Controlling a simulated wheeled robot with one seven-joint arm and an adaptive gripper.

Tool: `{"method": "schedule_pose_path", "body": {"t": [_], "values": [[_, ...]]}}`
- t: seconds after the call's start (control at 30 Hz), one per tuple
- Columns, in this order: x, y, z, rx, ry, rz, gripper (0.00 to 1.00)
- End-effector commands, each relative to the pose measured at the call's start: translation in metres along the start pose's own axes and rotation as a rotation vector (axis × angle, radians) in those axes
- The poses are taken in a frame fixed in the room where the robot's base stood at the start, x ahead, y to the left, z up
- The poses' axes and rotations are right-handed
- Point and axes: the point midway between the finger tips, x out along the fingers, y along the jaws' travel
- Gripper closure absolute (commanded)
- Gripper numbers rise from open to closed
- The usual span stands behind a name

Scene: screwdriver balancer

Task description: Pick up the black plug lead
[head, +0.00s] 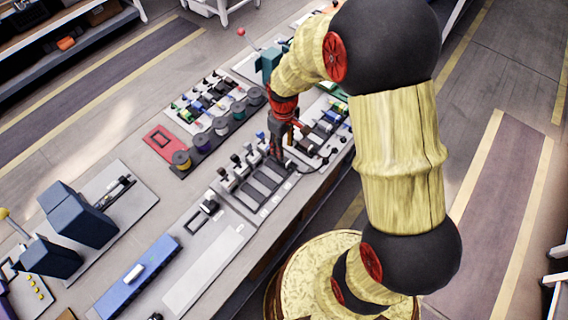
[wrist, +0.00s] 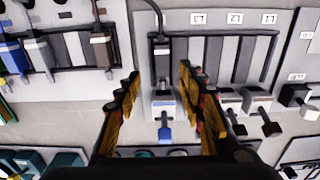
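The black plug lead (wrist: 161,50) shows in the wrist view as a dark plug in the leftmost slot of a grey slotted holder (wrist: 213,82), with its black cable curving up and left. In the head view its black cable (head: 326,159) loops to the right of the holder, while the plug is mostly hidden by my gripper. My gripper (wrist: 160,98) is open, its fingers apart on either side of a white block with a blue lever (wrist: 164,112), just below the plug in the picture. Nothing is seen held. In the head view my gripper (head: 278,146) is over the holder's far end.
Black-lever blocks (wrist: 230,105) stand close to the right finger. A panel with blue, grey and brown plugs (wrist: 100,45) lies to the left. In the head view, spools (head: 202,141) and a red plate (head: 165,142) sit left on the crowded bench.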

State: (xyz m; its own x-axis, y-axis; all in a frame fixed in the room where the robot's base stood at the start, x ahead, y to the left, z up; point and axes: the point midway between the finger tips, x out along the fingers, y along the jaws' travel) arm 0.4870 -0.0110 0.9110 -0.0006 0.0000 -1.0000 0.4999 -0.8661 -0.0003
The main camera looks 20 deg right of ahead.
Motion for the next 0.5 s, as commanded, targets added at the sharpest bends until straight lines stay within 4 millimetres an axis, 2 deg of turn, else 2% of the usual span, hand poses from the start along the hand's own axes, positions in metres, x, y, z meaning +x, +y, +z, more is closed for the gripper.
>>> {"method": "schedule_pose_path", "body": {"t": [0.03,0.27,0.5], "values": [[0.008,-0.001,0.001,0.0,-0.002,-0.001,0.61],[0.025,-0.002,0.001,-0.001,-0.001,0.0,0.61],[0.06,-0.004,0.002,0.0,-0.001,-0.001,0.61]]}}
